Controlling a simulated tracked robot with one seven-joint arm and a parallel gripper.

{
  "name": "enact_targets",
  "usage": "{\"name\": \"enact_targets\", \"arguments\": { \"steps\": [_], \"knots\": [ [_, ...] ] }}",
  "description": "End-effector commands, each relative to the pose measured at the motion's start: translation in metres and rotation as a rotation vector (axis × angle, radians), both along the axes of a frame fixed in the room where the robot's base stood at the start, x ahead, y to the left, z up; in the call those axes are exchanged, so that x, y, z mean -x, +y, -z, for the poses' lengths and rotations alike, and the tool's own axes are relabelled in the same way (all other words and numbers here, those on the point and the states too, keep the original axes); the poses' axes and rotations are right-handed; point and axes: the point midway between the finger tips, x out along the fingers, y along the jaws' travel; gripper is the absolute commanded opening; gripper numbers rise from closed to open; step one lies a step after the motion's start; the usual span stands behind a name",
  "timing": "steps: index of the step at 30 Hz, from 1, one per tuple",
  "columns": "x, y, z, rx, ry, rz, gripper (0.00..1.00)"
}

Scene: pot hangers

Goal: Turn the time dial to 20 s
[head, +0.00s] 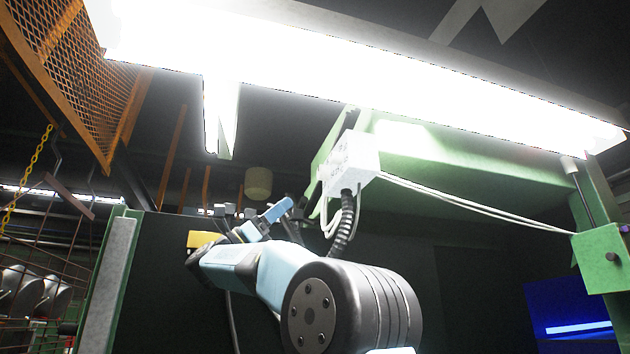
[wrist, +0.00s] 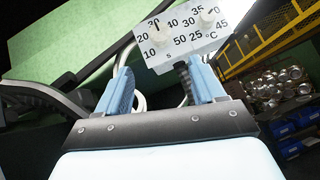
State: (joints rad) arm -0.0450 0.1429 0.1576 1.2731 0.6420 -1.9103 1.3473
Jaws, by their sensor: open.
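The white control box (head: 352,160) hangs below the green beam in the head view. Its dial face (wrist: 185,38) shows at the top of the wrist view. The time dial (wrist: 157,28) is on the left, with marks 10 to 50 and "s"; its exact setting is too small to read. The temperature dial (wrist: 207,16) is on the right, marked 25 to 45 °C. My gripper (wrist: 160,68) is open and empty, its two blue fingers spread apart below the dial face and not around a dial. In the head view my gripper (head: 268,213) is left of the box.
A black coiled hose (head: 343,235) and white cables (head: 470,208) run from the box. The green beam (head: 470,165) and a bright lamp (head: 350,75) are overhead. An orange mesh guard (head: 75,65) is at the left. Bins with metal parts (wrist: 280,90) show at the right of the wrist view.

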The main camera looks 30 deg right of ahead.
Motion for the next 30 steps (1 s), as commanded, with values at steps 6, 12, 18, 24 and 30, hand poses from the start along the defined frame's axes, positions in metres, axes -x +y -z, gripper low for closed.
{"name": "enact_targets", "arguments": {
  "steps": [6,12,18,24,30],
  "knots": [
    [0.013,-0.025,-0.026,0.001,0.0,0.003,0.69],
    [0.025,-0.048,-0.05,0.001,0.0,0.003,0.69],
    [0.033,-0.067,-0.07,0.001,0.002,0.002,0.69],
    [0.038,-0.077,-0.081,0.002,0.002,0.001,0.69],
    [0.039,-0.08,-0.084,0.002,0.003,0.0,0.69]
  ]
}}
